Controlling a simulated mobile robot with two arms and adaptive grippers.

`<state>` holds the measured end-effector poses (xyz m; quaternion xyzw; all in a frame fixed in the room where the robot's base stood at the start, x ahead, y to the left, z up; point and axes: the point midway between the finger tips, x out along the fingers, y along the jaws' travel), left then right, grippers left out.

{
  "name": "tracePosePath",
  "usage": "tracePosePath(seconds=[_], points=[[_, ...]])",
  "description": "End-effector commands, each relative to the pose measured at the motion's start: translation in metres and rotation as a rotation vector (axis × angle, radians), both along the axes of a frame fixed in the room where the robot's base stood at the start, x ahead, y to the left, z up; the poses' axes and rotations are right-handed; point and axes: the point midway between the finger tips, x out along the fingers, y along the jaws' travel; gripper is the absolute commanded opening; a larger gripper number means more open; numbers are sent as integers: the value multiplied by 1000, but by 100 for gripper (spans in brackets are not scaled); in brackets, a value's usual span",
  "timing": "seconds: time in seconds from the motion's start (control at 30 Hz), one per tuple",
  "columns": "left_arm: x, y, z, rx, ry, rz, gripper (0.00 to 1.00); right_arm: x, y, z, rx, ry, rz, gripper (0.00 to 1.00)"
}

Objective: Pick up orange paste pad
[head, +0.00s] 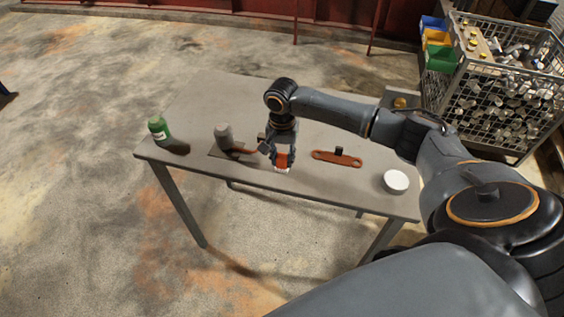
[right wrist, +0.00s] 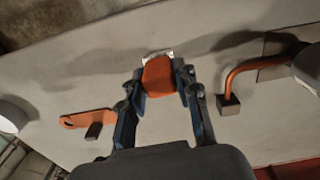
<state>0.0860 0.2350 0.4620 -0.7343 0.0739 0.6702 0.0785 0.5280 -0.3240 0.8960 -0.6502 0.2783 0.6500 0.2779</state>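The orange paste pad (head: 283,161) is at the front middle of the grey table, with a whitish edge at its lower end. My right gripper (head: 279,157) points down from above, with a finger on each side of the pad. In the right wrist view the pad (right wrist: 160,77) sits between the two fingertips (right wrist: 160,80), which appear to touch its sides. The gripper looks shut on it. I cannot tell whether the pad rests on the table or is slightly raised. My left gripper is not in view.
On the table (head: 230,95) stand a green bottle (head: 159,129), a grey cylinder with an orange bent handle (head: 224,136), an orange flat bar (head: 336,158) and a white round container (head: 395,182). A wire crate (head: 505,85) full of parts stands at right.

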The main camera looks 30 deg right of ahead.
Motion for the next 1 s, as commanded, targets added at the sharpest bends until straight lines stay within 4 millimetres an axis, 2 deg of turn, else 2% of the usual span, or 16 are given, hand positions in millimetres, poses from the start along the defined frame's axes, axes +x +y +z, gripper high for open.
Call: tracePosePath(seconds=[0.37, 0.53, 0.67, 0.9, 1.0], points=[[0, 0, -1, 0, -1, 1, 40, 0, 0, 2, 0, -1, 0, 5], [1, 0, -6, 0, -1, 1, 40, 1, 0, 13, 1, -4, 0, 5], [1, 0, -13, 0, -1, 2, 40, 1, 2, 32, 3, -4, 2, 5], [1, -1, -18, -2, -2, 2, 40, -27, 40, 88, 3, -6, 7, 5], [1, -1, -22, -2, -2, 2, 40, -43, 61, 100, 2, -4, 8, 5]])
